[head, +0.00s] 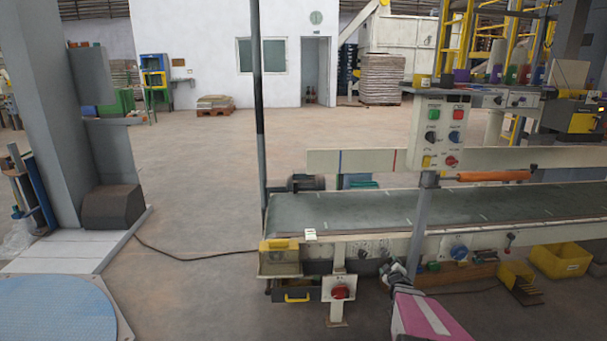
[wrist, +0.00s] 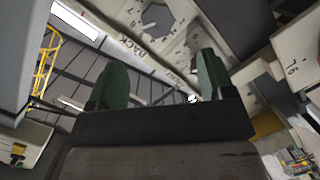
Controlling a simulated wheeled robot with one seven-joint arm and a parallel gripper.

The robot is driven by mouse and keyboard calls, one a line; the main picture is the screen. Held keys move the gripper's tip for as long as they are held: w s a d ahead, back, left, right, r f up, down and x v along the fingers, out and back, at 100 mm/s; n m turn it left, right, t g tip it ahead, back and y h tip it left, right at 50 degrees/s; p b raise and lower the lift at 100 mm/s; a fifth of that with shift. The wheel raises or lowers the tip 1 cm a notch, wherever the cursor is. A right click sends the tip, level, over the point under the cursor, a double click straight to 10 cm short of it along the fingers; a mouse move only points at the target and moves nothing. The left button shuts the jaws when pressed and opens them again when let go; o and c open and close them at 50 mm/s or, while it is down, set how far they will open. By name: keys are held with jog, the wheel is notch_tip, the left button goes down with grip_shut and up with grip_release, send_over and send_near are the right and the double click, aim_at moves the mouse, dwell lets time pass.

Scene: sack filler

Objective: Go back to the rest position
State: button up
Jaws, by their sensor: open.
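My gripper (wrist: 161,80) shows in the wrist view with two dark green fingers standing apart. Nothing is held between them. The wrist view looks upward past the fingers at pale panels (wrist: 130,45) with dark lettering, one word reading "BACK", and at the roof beams. I cannot make out the gripper clearly in the head view. The conveyor (head: 360,209) with its green-grey belt runs across the right half of the head view. A control panel (head: 446,134) with coloured buttons and knobs stands above it on a post.
An orange roller (head: 494,176) sits beyond the belt. Yellow bins (head: 561,260) lie on the floor at right. A grey column (head: 43,110) and a blue round plate (head: 55,309) are at left. A cable (head: 190,257) crosses the floor. The floor between column and conveyor is otherwise open.

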jog(key=s+a+r+m+g, duration=0.5)
jog(key=s+a+g, duration=0.3)
jog(key=s+a, duration=0.3)
jog(key=s+a+r+m+g+y, duration=0.1)
jog(key=s+a+r+m+g, duration=0.3)
jog(key=s+a, duration=0.7)
notch_tip(320, 180, up, 2)
jog(key=s+g, duration=0.1)
jog(key=g, duration=0.3)
jog(key=shift+s+m, duration=0.15)
jog(key=shift+m, duration=0.25)
jog(key=shift+a, duration=0.1)
